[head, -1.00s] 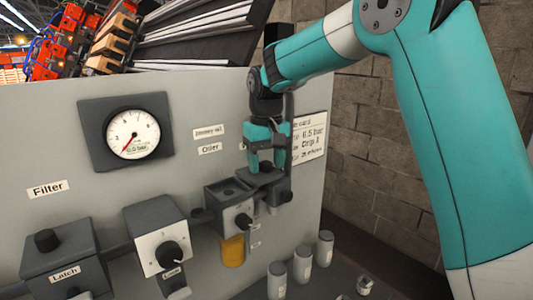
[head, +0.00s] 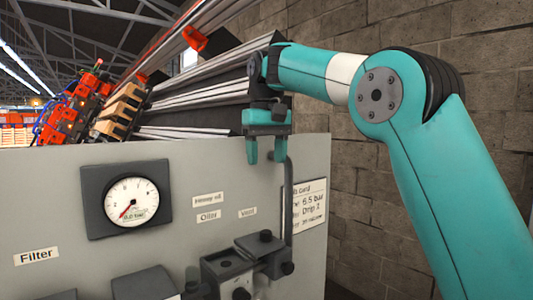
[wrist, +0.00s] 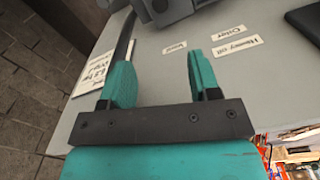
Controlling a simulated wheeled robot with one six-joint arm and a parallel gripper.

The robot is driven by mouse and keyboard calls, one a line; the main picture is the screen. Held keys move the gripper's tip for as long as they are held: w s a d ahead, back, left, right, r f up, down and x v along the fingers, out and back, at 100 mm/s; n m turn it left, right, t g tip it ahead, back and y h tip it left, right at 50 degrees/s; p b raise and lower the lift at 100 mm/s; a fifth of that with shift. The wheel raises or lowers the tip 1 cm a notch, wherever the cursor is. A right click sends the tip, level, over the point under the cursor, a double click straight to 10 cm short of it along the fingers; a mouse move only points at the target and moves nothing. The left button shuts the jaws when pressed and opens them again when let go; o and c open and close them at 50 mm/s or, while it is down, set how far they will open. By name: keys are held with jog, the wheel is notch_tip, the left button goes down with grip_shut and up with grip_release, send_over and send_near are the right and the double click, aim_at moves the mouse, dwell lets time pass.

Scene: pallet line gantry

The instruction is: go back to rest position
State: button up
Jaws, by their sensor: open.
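My gripper (head: 266,151) hangs at the top edge of the grey panel (head: 225,165) in the head view, pointing down, above the oiler unit. Its two teal fingers are apart with nothing between them. In the wrist view the gripper (wrist: 162,85) also shows spread, empty fingers, with the panel face beyond. The dark oiler block (head: 228,268) with its knobs sits below the gripper, clear of it.
A round gauge (head: 126,199) and a Filter label (head: 37,256) are on the panel's left. A card (head: 310,205) is at its right edge. A vertical pipe (head: 289,190) runs close to the gripper. A block wall (head: 480,70) stands behind my arm.

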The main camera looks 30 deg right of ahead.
dwell(0.5)
jog(key=s+a+f+n+y+b, duration=0.2)
jog(key=s+a+f, duration=0.4)
jog(key=s+f, duration=0.7)
jog(key=s+a+f+n+y+b, duration=0.2)
jog(key=s+a+f+n+b, duration=0.3)
jog(key=s+f, duration=0.9)
jog(key=s+a, duration=0.2)
jog(key=shift+s+n, duration=0.3)
jog(key=shift+n, duration=0.1)
dwell(0.4)
